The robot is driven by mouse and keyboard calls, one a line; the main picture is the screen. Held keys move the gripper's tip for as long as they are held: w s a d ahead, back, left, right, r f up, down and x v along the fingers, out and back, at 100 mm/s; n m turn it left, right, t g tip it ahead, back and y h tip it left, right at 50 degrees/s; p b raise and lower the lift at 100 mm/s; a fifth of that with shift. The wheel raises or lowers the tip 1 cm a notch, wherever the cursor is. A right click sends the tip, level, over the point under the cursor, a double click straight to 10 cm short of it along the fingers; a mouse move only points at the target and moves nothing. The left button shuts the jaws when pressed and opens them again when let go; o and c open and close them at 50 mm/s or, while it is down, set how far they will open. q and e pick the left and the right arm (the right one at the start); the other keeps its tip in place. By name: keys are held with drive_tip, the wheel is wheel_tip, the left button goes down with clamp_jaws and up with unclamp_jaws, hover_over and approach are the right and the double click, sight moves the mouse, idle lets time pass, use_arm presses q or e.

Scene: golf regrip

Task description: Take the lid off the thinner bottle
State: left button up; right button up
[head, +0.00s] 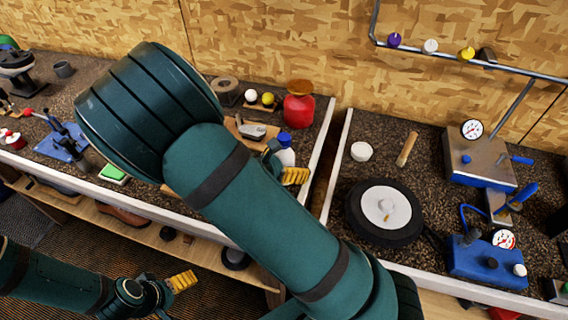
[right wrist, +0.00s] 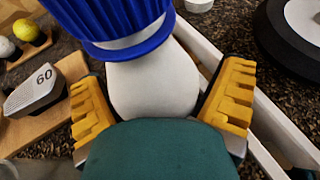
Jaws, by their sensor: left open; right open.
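A white bottle (head: 287,158) with a blue lid (head: 284,138) stands near the right end of the left bench, partly hidden by my right arm. In the right wrist view the blue ribbed lid (right wrist: 120,25) is on the white bottle (right wrist: 155,80). My right gripper (right wrist: 162,105) is open, with a yellow finger on each side of the bottle below the lid; contact cannot be told. In the head view the right gripper (head: 290,176) is partly hidden by my arm. My left gripper (head: 182,282) is open and empty at lower left, in front of the bench.
A red container (head: 299,110) with an orange-brown top stands behind the bottle. A wooden board with a grey block marked 60 (right wrist: 35,92) and balls on a holder (right wrist: 25,35) are at left. A gap separates the benches; a black wheel (head: 358,228) lies on the right one.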

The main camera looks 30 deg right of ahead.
drive_tip(key=shift+c, duration=0.2)
drive_tip(key=c, duration=1.5)
wheel_tip(320, 180, up, 10)
drive_tip(key=p, duration=0.3)
drive_tip(key=o, duration=0.7)
drive_tip(key=c, duration=0.7)
